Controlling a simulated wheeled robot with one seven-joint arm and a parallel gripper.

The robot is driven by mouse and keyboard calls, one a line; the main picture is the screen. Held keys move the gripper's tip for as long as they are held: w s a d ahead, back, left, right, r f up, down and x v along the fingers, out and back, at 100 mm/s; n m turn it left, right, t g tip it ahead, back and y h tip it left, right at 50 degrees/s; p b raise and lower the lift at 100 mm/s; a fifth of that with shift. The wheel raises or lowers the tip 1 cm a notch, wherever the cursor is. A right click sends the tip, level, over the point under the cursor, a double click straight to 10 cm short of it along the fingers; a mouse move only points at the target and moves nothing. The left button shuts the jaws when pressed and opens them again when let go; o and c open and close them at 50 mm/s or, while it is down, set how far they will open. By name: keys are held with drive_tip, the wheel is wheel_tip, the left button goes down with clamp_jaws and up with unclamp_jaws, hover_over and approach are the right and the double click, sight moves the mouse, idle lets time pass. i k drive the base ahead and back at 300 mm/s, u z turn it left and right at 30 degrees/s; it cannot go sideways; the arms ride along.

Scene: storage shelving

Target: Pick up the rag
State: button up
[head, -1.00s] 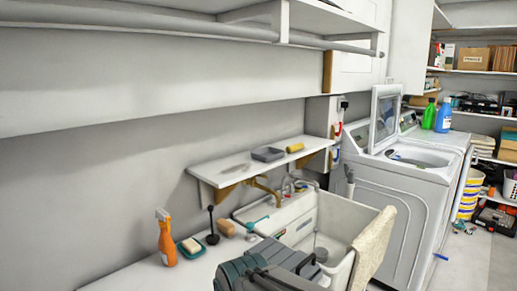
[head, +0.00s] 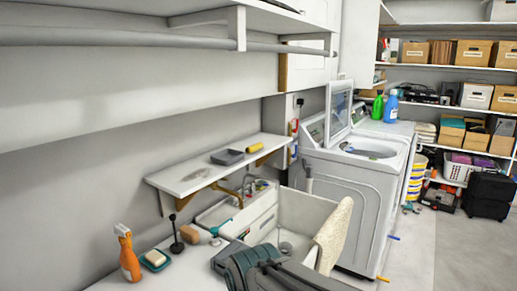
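A cream, speckled cloth that looks like the rag (head: 334,236) hangs over the right edge of the white sink (head: 303,211). Its upper part stands above the rim, and its lower end is partly hidden behind my dark grey arm (head: 272,268). The arm shows at the bottom middle, in front of the sink and left of the rag. I cannot make out my gripper's fingers in the head view. Nothing visible of mine touches the rag.
An orange spray bottle (head: 129,256), a soap dish (head: 155,260) and a brush stand on the counter left of the sink. A wall shelf (head: 210,170) hangs above. Washing machines (head: 345,190) stand behind the sink. The floor (head: 440,250) at right is mostly clear.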

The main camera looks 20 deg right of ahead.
sight(253, 149)
drive_tip(key=z, duration=2.05)
drive_tip(key=i, duration=3.2)
drive_tip(key=u, duration=4.2)
drive_tip(key=i, duration=0.5)
drive_tip(key=z, duration=0.1)
